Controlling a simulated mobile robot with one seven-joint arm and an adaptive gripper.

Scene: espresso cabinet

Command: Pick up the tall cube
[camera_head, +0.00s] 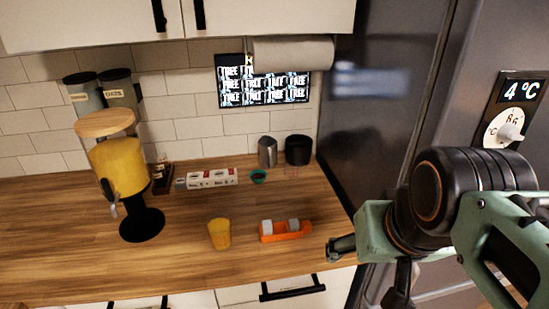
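I cannot make out for certain which thing is the tall cube. The box-like thing in view is a long white and red carton (211,178), lying on its side on the wooden counter near the back wall. My gripper (345,247) shows only in part, as dark pieces beside the green arm at the counter's right front edge. It is well to the right of the carton and apart from it. Nothing is visibly held, and its fingers are not clear enough to tell open from shut.
An orange holder with pale pieces (285,231) and a yellow cup (219,233) stand near the counter front. A yellow drink dispenser (119,165) stands left. A grey canister (267,152), black canister (298,149) and green bowl (259,176) are behind. A dark fridge (385,100) bounds the right.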

